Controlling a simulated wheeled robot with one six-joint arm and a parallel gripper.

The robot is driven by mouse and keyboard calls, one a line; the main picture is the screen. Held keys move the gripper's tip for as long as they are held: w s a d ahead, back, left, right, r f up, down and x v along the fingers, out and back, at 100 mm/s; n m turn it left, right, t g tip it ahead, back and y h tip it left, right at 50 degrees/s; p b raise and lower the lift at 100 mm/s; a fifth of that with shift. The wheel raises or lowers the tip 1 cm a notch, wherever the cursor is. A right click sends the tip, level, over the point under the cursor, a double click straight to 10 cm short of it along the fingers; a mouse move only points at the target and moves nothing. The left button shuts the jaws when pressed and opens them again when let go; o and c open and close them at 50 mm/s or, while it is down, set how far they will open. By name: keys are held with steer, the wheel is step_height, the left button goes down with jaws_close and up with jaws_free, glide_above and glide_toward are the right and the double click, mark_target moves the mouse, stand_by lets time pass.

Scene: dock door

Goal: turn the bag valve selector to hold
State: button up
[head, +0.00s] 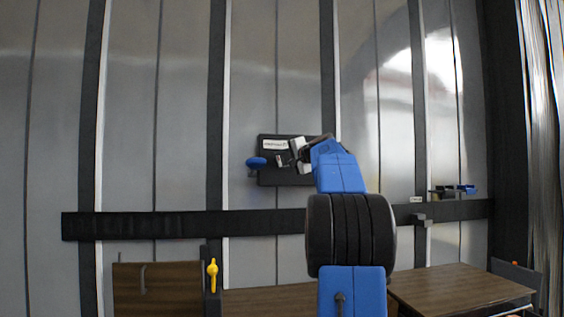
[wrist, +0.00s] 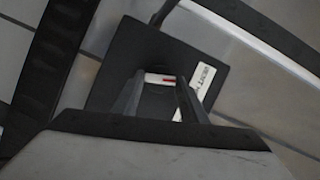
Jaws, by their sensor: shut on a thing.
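A black panel (head: 270,177) is fixed to the grey corrugated wall and carries a white label (head: 273,145). In the wrist view the panel (wrist: 120,60) is tilted, and its label (wrist: 207,80) is partly hidden by a finger; I can read "VENT" and an H. My gripper (head: 287,159) is at the panel. In the wrist view my gripper (wrist: 160,98) is shut on the selector (wrist: 159,78), a dark knob with a white patch and a red mark between the fingers. Much of the knob is hidden, so its setting cannot be told.
A blue knob (head: 257,162) stands at the panel's left edge, close to my gripper. A black rail (head: 150,224) runs along the wall below. A yellow handle (head: 213,272) is at lower left. A brown tabletop (head: 455,288) is at lower right.

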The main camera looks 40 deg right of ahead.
steer(key=shift+d+f+m+t, duration=0.15)
steer(key=shift+m+t, duration=0.1)
steer(key=shift+m, duration=0.45)
steer(key=shift+a+f+m+t, duration=0.1)
steer(key=shift+m+t, duration=0.15)
steer(key=shift+m, duration=0.45)
steer(key=o, duration=1)
steer(key=shift+o, duration=0.2)
steer(key=shift+s, duration=0.2)
steer(key=shift+s+r, duration=0.1)
steer(key=shift+s, duration=0.2)
steer(key=s+a, duration=0.2)
steer(key=s, duration=1.4)
steer(key=shift+s+a, duration=0.15)
steer(key=shift+a, duration=0.2)
